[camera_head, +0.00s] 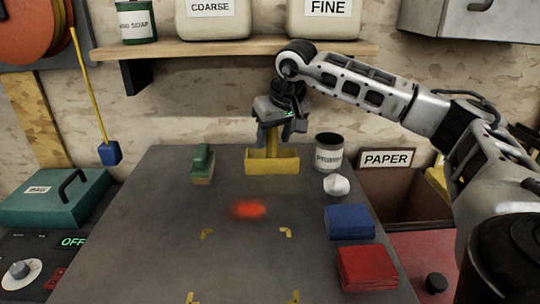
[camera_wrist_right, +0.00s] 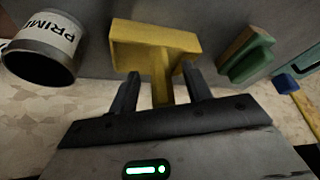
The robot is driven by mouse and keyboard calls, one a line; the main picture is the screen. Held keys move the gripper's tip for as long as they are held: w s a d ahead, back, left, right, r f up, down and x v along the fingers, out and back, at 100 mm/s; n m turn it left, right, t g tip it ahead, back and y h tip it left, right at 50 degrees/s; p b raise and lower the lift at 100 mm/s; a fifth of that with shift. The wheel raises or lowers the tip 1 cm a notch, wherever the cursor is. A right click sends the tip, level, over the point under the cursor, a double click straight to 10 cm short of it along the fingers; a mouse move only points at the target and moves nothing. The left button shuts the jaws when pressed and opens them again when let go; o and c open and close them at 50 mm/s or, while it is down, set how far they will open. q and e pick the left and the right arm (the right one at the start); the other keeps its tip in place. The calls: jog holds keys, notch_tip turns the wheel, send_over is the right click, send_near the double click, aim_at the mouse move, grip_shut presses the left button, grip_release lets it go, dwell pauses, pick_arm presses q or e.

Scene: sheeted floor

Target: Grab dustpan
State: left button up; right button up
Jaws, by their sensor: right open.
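The yellow dustpan (camera_head: 272,166) stands at the back of the grey table, its handle pointing up. It also shows in the right wrist view (camera_wrist_right: 152,40), where the handle (camera_wrist_right: 160,90) runs between my fingers. My right gripper (camera_head: 272,135) is above the pan, pointing down, with its fingers open on either side of the handle. In the right wrist view my right gripper (camera_wrist_right: 162,75) shows a gap between each finger and the handle. My left gripper is not in view.
A green brush (camera_head: 203,165) stands left of the dustpan. A primer can (camera_head: 328,152), a white crumpled lump (camera_head: 336,185), a blue block (camera_head: 348,222) and a red block (camera_head: 367,267) line the right side. A shelf (camera_head: 215,46) hangs above. A red glow (camera_head: 249,209) lies mid-table.

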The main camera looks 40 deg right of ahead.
jog(key=shift+x, duration=1.35)
jog(key=shift+w+r, duration=0.1)
grip_shut()
